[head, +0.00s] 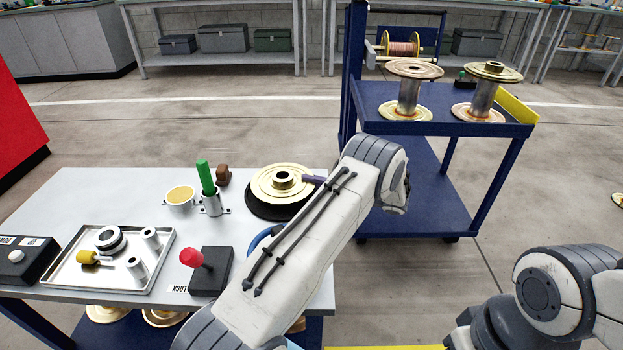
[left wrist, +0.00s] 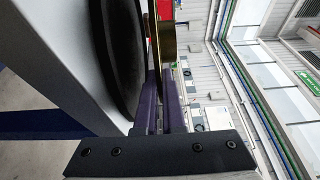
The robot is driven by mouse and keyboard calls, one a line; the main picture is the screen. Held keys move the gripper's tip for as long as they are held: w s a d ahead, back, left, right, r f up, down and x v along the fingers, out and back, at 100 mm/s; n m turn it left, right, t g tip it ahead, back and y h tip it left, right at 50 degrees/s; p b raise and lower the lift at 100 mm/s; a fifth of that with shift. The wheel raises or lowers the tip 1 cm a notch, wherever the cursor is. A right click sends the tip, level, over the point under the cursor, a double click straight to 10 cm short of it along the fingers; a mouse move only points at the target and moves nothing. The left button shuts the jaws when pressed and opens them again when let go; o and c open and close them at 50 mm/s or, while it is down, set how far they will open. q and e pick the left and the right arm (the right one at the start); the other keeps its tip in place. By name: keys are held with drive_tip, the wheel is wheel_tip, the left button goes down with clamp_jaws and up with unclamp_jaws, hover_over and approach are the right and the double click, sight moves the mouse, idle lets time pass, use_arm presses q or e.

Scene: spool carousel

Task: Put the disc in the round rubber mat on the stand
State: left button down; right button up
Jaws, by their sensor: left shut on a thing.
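The disc (head: 268,190) is a flat gold-coloured flange with a raised hub. It is level over the black round rubber mat (head: 258,210), whose dark rim shows in front and to the left. My left gripper (head: 314,180) has its purple fingers shut on the disc's right edge. In the left wrist view, the gripper (left wrist: 160,105) pinches the disc's thin edge (left wrist: 154,45). A narrow gap shows there between disc and mat (left wrist: 125,60). The far side of the mat is hidden by the disc. My right gripper is out of view.
The grey tabletop (head: 120,195) holds a cup (head: 181,196), a green-handled tool in a holder (head: 207,180), a red knob on a black box (head: 192,258) and a metal tray (head: 70,278). A blue cart (head: 440,125) with spools stands behind on the right.

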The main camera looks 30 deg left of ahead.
use_arm(q)
drive_tip(key=shift+f, duration=0.45)
drive_tip(key=c, duration=0.9)
unclamp_jaws()
drive_tip(key=shift+c, duration=0.2)
drive_tip(key=shift+f, duration=0.2)
drive_tip(key=v, duration=1)
drive_tip(key=shift+d+r, duration=0.25)
drive_tip(key=shift+r, duration=0.1)
